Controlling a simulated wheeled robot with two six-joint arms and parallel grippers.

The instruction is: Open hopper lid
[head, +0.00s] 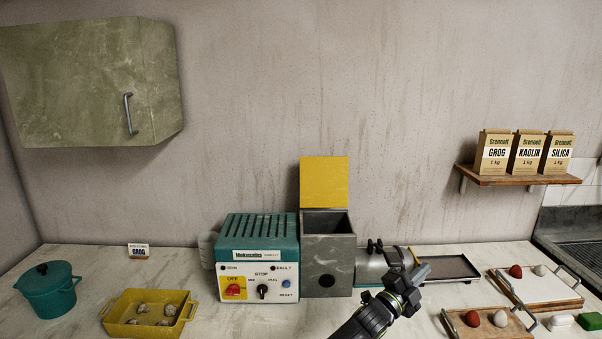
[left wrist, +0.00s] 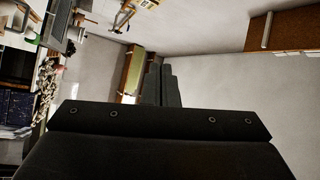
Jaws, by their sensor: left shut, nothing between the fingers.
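The hopper (head: 328,264) is a grey open-topped box joined to the right side of the teal machine (head: 258,240). Its yellow lid (head: 324,182) stands upright at the back edge, so the dark opening shows. My left gripper (head: 417,271) is to the right of the hopper, in front of the metal barrel (head: 371,268), and apart from the lid. It is shut and empty; its closed fingers also show in the left wrist view (left wrist: 161,85). My right gripper is not in view.
A yellow tray (head: 120,327) with pale lumps and a teal pot (head: 49,308) are at left. A dark tray (head: 448,281) lies right of the barrel. Boards (head: 545,291) with red and white balls are at right. A green cabinet (head: 80,85) hangs upper left.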

